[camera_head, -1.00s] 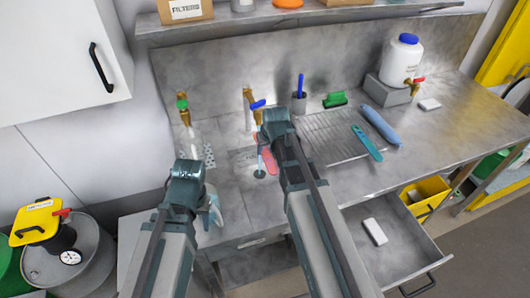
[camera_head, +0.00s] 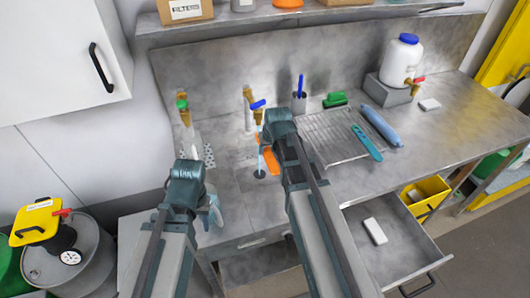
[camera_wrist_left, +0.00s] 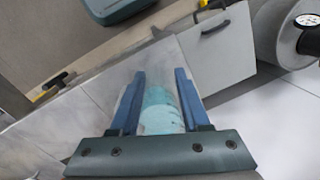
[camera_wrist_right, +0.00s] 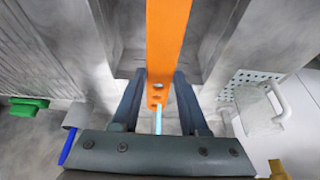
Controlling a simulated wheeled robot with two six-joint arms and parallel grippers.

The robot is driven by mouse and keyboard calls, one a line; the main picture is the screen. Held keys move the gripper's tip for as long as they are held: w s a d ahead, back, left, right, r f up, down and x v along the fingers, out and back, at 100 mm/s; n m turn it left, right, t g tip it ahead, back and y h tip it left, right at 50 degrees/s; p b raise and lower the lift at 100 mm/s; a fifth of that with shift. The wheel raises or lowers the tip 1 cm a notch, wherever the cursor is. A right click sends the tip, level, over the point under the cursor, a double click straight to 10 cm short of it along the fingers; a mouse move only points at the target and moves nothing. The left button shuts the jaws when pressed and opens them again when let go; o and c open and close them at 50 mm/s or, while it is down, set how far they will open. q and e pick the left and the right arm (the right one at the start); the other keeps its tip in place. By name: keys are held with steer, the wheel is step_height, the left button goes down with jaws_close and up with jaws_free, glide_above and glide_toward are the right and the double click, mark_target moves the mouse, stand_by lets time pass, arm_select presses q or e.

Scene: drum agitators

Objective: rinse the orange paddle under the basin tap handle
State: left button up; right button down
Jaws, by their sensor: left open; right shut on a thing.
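The orange paddle (camera_head: 268,153) is in my right gripper (camera_head: 264,142), which is shut on it over the basin (camera_head: 230,186). In the right wrist view the paddle (camera_wrist_right: 168,45) runs away from the fingers, clean orange. A thin light-blue stream (camera_head: 262,162) falls beside the paddle toward the drain. The tap with the blue handle (camera_head: 258,104) stands on the wall just behind. My left gripper (camera_head: 212,205) is open at the basin's front left. A translucent teal bottle-like thing (camera_wrist_left: 160,110) shows between its fingers, which are apart.
A green-handled tap (camera_head: 182,104) is to the left of the blue one. A drying rack (camera_head: 325,130) with a teal tool (camera_head: 367,143) lies right. An open drawer (camera_head: 410,252) juts out at front right. A drum (camera_head: 85,262) stands at front left.

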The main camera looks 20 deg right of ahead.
steer(key=shift+w+a, duration=0.1)
steer(key=shift+a, duration=0.2)
steer(key=s+a, duration=0.2)
steer(key=s, duration=0.5)
steer(key=shift+s, duration=0.35)
stand_by(0.5)
steer(key=shift+a, duration=0.1)
stand_by(1.3)
steer(key=shift+f+b, duration=0.3)
